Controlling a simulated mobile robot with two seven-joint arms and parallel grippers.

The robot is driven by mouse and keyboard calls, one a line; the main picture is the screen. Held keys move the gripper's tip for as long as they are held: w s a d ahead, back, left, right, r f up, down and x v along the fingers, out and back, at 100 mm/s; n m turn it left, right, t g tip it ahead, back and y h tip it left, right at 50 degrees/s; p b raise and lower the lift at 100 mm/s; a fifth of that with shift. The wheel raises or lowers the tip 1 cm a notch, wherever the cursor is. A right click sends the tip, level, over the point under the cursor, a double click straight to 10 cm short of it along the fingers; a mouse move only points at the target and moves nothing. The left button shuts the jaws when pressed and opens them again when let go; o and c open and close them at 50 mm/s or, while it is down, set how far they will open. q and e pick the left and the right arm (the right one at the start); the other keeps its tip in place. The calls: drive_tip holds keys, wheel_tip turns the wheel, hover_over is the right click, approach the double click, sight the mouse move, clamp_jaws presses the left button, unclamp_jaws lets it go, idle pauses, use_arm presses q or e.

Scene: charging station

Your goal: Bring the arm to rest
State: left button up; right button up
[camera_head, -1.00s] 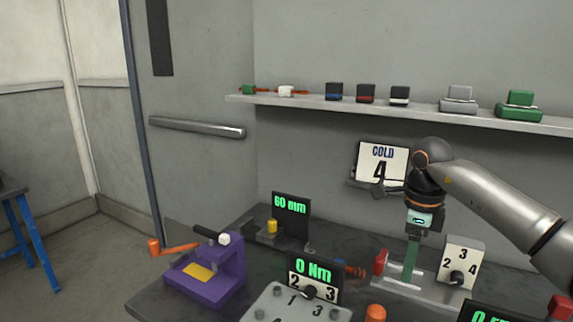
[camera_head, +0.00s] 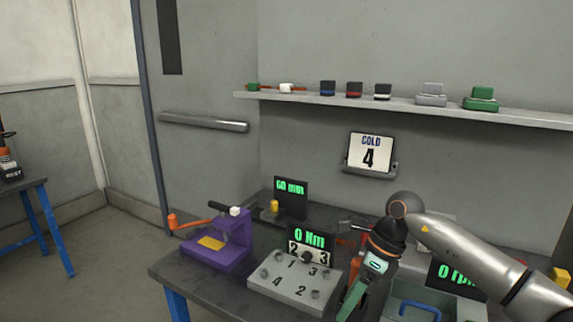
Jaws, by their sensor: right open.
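My right arm (camera_head: 480,253) comes in from the right edge. Its dark wrist, with a small lit display, bends down and to the left over the table (camera_head: 172,279). My right gripper (camera_head: 347,308) points down at the front of the table, just right of the grey numbered plate (camera_head: 290,289). Green finger parts show at its end, and I see nothing held between them. The gripper is open. My left gripper is not in view.
A purple press (camera_head: 220,246) with an orange-ended handle stands at the table's left. A blue-handled tray (camera_head: 412,294) lies right of the gripper. Behind are a 0 Nm display (camera_head: 310,238), a COLD 4 sign (camera_head: 370,152) and a shelf (camera_head: 310,97) with small boxes. Open floor lies left.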

drive_tip(key=s+a+r+m+y+p, duration=0.1)
drive_tip(key=s+a+m+y, duration=0.2)
drive_tip(key=a+y, duration=0.25)
drive_tip(key=s+a+m+t+y+p, duration=0.1)
drive_tip(key=s+a+m+y, duration=0.25)
drive_tip(key=a, duration=0.35)
drive_tip(key=s+a+r+m+y+p, duration=0.1)
drive_tip(key=s+a+m+y, duration=0.1)
drive_tip(key=a+y, duration=0.35)
drive_tip(key=d+f+m+t+h+p, duration=0.1)
drive_tip(key=d+f+m+t+h, duration=0.35)
drive_tip(key=m, duration=0.55)
drive_tip(key=s+d+f+m+t+h+p, duration=0.1)
drive_tip(key=d+f+m+t+h, duration=0.2)
drive_tip(key=d+m+t, duration=0.5)
drive_tip(key=d+f+m+t+h+p, duration=0.1)
drive_tip(key=f+m+t+h, duration=0.25)
drive_tip(key=m, duration=0.75)
drive_tip(key=s+d+f+m+g+h, duration=0.3)
drive_tip(key=s+f, duration=0.3)
drive_tip(key=s, duration=0.2)
drive_tip(key=s+d+f+m+g+h, duration=0.3)
drive_tip(key=s+d+f+m, duration=0.3)
drive_tip(key=s+f, duration=0.1)
drive_tip(key=shift+s+g+p, duration=0.4)
drive_tip(key=shift+s+p, duration=0.05)
drive_tip(key=shift+s, duration=0.15)
